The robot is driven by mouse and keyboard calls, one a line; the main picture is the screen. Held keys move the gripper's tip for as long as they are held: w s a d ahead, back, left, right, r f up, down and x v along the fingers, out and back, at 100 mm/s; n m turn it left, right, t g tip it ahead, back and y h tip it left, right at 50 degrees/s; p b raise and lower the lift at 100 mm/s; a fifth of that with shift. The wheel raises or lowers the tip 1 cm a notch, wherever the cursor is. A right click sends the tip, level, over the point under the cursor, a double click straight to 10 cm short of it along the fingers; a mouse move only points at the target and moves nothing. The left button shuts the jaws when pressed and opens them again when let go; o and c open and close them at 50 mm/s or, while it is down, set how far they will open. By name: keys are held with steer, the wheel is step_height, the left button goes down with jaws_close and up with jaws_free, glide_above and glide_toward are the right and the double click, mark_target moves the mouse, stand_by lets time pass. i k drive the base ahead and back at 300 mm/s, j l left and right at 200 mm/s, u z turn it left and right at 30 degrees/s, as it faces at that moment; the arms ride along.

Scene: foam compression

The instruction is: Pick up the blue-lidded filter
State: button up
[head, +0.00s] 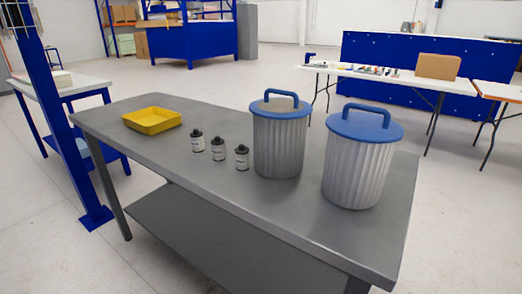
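Two upright, ribbed grey filters with blue lids and blue loop handles stand on the right part of the grey table. The left blue-lidded filter (279,145) is a little darker grey. The right blue-lidded filter (356,170) is lighter grey, looks larger and stands nearer the table's right end. A gap separates the two. My gripper is not in the head view.
Three small black-capped canisters, left (197,141), middle (218,149) and right (241,158), stand left of the filters. A yellow tray (153,121) lies at the table's far left. The grey table (200,183) has bare room in front. A blue post (62,120) rises beyond its left end.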

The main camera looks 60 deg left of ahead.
mark_target(361, 146)
steer(key=u, duration=1.5)
steer(key=j+z, duration=0.1)
steer(key=j, duration=0.35)
